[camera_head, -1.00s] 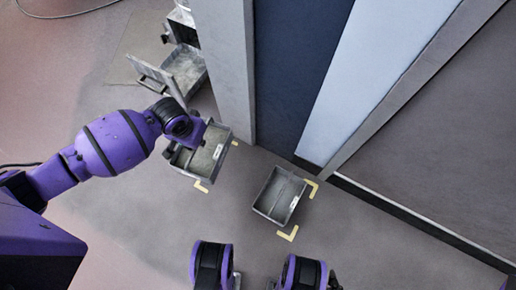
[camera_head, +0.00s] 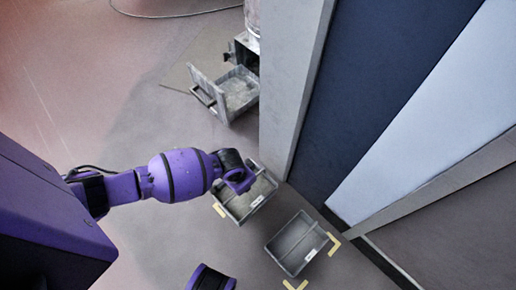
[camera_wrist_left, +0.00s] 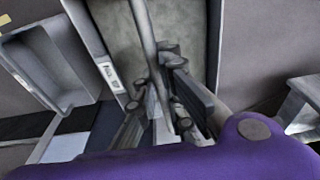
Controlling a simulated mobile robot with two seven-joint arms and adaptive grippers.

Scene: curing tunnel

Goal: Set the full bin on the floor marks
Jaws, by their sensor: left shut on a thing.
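The full bin (camera_head: 236,204) is a grey open box with a rough grey-brown fill and a white label on its near right wall. It is over the left yellow floor mark (camera_head: 220,211); I cannot tell whether it touches the floor. My left gripper (camera_head: 240,182) is at its upper rim. In the left wrist view my left gripper (camera_wrist_left: 165,108) is shut on the bin's bar, with the fill (camera_wrist_left: 190,35) behind it. My right gripper is not in view.
A second grey bin (camera_head: 281,238), seemingly empty, stands right of it by more yellow marks (camera_head: 334,244). A grey pillar (camera_head: 292,90) and dark blue panel (camera_head: 385,80) rise close behind. An open metal drawer (camera_head: 240,92) is further back. Floor at left is clear.

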